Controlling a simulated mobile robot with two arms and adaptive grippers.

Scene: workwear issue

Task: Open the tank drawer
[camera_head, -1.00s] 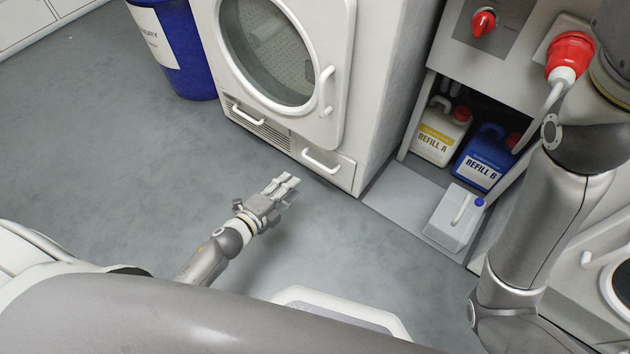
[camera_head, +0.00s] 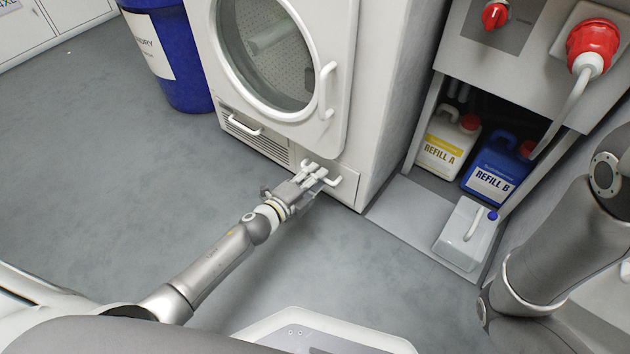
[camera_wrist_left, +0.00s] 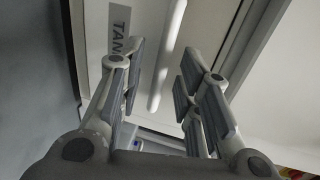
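The tank drawer (camera_head: 347,190) is the white panel at the lower right of the white machine's front. It looks shut, flush with the front. In the left wrist view its label (camera_wrist_left: 119,30) shows, partly hidden by a finger, reading "TAN". Its white bar handle (camera_wrist_left: 167,60) runs between the two fingers of my left gripper (camera_wrist_left: 160,88), with visible gaps on both sides. My left gripper, also in the head view (camera_head: 322,174), is open at the handle and partly covers it. My right gripper is out of view; only my right arm shows at the right.
A grille panel with a second handle (camera_head: 243,126) is left of the drawer, below the round door (camera_head: 268,50). A blue bin (camera_head: 180,60) stands at the left. Refill A (camera_head: 446,142), Refill B (camera_head: 492,172) and a pale canister (camera_head: 465,235) stand right. Floor before the drawer is clear.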

